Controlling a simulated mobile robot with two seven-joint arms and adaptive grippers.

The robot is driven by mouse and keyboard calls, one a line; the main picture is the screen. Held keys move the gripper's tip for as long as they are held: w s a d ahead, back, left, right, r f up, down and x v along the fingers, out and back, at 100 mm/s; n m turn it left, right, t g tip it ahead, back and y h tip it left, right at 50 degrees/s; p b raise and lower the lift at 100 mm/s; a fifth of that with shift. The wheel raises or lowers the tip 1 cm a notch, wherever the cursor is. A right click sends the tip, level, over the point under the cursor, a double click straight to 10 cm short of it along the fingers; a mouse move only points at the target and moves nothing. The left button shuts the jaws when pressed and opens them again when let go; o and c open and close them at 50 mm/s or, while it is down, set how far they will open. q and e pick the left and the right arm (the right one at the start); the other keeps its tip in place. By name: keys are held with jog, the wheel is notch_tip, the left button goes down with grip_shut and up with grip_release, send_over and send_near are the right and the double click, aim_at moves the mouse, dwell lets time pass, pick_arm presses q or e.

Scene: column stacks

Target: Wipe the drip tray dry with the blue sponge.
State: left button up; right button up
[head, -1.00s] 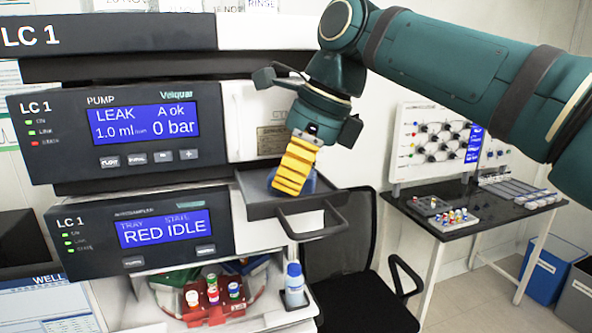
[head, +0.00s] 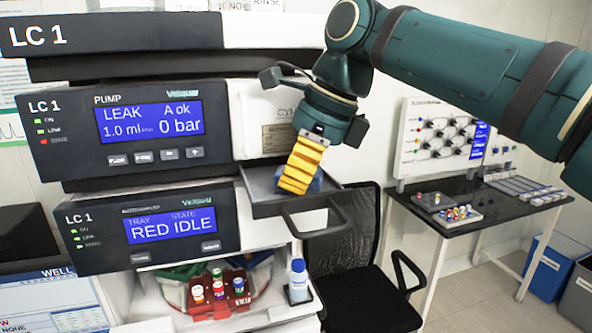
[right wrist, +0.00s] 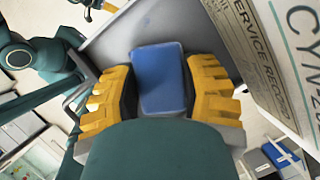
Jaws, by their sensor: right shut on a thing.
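The drip tray (head: 262,206) is a dark grey shallow tray with a loop handle, pulled out from the instrument stack between the pump and autosampler units. My right gripper (head: 296,184), with yellow ribbed fingers, points down into the tray. It is shut on the blue sponge (head: 317,184), most of which the fingers hide in the head view. In the right wrist view the sponge (right wrist: 158,78) sits between the two yellow fingers, over the grey tray floor (right wrist: 120,42). I cannot tell whether the sponge touches the floor. My left gripper is not in the head view.
The pump unit (head: 75,136) shows LEAK and 0 bar. Below, the autosampler (head: 100,232) shows RED IDLE above a carousel of vials. A small bottle (head: 298,281) stands below the tray. A black chair (head: 350,270) and a side table (head: 480,215) are to the right.

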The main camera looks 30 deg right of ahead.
aim_at(275, 172)
jog(key=shift+w+a, duration=0.2)
jog(key=shift+a, duration=0.4)
jog(key=shift+w+a, duration=0.15)
jog(key=shift+a, duration=0.4)
jog(key=shift+s+d+f, duration=0.1)
jog(key=shift+s+d, duration=0.1)
jog(key=shift+d, duration=0.45)
jog(key=shift+s+d+f, duration=0.1)
jog(key=shift+s+d, duration=0.05)
jog(key=shift+d, duration=0.45)
jog(key=shift+w+a+r, duration=0.1)
jog(key=shift+w+a, duration=0.1)
jog(key=shift+a, duration=0.45)
jog(key=shift+w+a+r, duration=0.1)
jog(key=shift+w+a, duration=0.05)
jog(key=shift+a, duration=0.45)
jog(key=shift+s+d+f, duration=0.1)
jog(key=shift+s+d, duration=0.1)
jog(key=shift+d, duration=0.45)
jog(key=shift+s+d+f, duration=0.1)
jog(key=shift+s+d, duration=0.05)
jog(key=shift+d, duration=0.45)
jog(key=shift+w+a+r, duration=0.1)
jog(key=shift+w+a, duration=0.1)
jog(key=shift+a, duration=0.45)
jog(key=shift+w+a+r, duration=0.1)
jog(key=shift+w+a, duration=0.05)
jog(key=shift+a, duration=0.5)
jog(key=shift+d, duration=0.1)
jog(key=shift+s, duration=0.1)
